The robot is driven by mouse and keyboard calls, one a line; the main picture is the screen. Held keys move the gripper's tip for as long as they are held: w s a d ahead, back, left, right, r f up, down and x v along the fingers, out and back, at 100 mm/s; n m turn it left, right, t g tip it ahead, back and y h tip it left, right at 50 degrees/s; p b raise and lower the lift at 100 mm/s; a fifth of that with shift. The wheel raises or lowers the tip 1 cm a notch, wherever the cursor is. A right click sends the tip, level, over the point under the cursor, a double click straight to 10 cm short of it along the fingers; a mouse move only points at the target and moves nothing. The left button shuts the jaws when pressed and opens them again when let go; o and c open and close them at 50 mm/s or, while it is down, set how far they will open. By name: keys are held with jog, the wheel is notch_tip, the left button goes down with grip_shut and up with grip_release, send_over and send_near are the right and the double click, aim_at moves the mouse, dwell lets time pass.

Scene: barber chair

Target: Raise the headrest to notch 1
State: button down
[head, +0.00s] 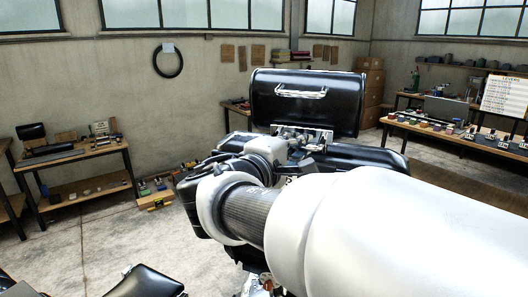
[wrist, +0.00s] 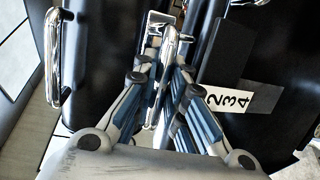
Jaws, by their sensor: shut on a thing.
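The headrest (head: 262,108) is a glossy black cushion standing upright above the chair back (head: 352,155), with a gap between them. A chrome handle (head: 300,94) crosses its front; a chrome handle also shows at the left of the wrist view (wrist: 53,58). In the wrist view my gripper (wrist: 164,72) is closed on a slim chrome lever (wrist: 172,42). A white scale plate (wrist: 243,99) beside it shows 2, 3 and 4; I cannot read a 1 or tell which notch is engaged. In the head view my arm hides the fingers.
A bench with tools (head: 75,150) stands at the left wall. A long bench (head: 450,135) with several small parts and a lever chart (head: 505,96) stands at the right. A black seat part (head: 147,283) is at the bottom left. The floor on the left is mostly clear.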

jog(key=shift+r, duration=0.55)
jog(key=c, duration=1.6)
grip_release()
jog(key=shift+f, duration=0.1)
jog(key=shift+s, duration=0.1)
jog(key=v, duration=1.2)
